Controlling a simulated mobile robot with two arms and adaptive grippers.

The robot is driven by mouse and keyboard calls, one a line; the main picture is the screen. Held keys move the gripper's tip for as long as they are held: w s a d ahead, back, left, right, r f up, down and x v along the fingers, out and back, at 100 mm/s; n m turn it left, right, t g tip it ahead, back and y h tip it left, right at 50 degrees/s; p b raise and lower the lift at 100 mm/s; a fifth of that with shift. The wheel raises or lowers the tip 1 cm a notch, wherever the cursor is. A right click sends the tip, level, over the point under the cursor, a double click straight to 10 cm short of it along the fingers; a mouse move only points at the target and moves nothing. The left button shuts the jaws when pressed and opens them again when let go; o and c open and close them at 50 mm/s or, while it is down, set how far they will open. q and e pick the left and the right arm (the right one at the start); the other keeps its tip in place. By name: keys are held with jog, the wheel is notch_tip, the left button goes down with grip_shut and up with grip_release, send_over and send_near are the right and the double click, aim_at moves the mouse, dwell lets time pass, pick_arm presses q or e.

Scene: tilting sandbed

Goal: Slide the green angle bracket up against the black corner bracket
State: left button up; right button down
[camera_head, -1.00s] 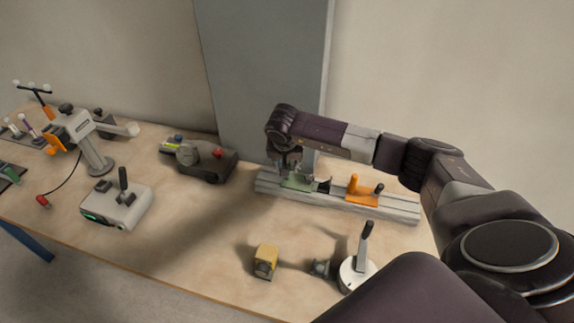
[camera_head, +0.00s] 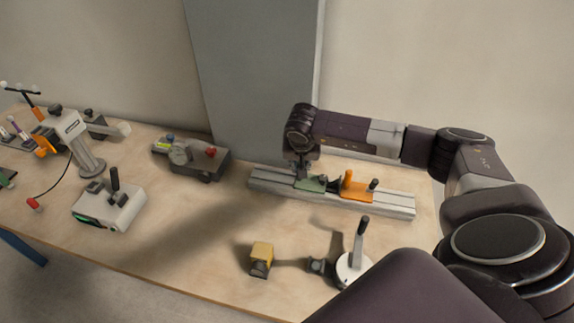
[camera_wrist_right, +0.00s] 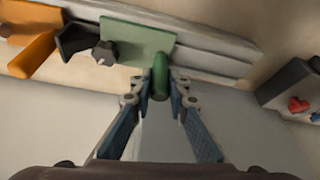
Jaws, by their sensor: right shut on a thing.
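The green angle bracket (camera_head: 310,184) lies on a grey slotted rail; in the right wrist view it shows a flat plate (camera_wrist_right: 138,42) with an upright green grip (camera_wrist_right: 160,76). My right gripper (camera_wrist_right: 160,88) is shut on that grip; in the head view its fingers (camera_head: 302,176) are small and partly hidden by my wrist. The black corner bracket (camera_wrist_right: 76,43) sits between the green plate and an orange part. The plate's edge is at or very near the black bracket; a dark knob (camera_wrist_right: 105,53) hides part of this edge. My left gripper is not in view.
The rail (camera_head: 390,206) runs along the back of the table. An orange clamp (camera_head: 354,190) with a raised handle stands on it, right of the black bracket. A yellow block (camera_head: 261,258) and a white-based lever (camera_head: 354,268) stand in front. The table between is clear.

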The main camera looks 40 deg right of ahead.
jog(key=shift+s+d, duration=0.25)
jog(key=shift+d, duration=0.1)
jog(key=c, duration=1.8)
grip_release()
jog(key=shift+c, duration=0.2)
jog(key=shift+a+r, duration=0.15)
jog(key=shift+r, duration=0.1)
jog(key=v, duration=1.1)
jog(key=shift+s+r, duration=0.2)
jog(key=shift+r, duration=0.1)
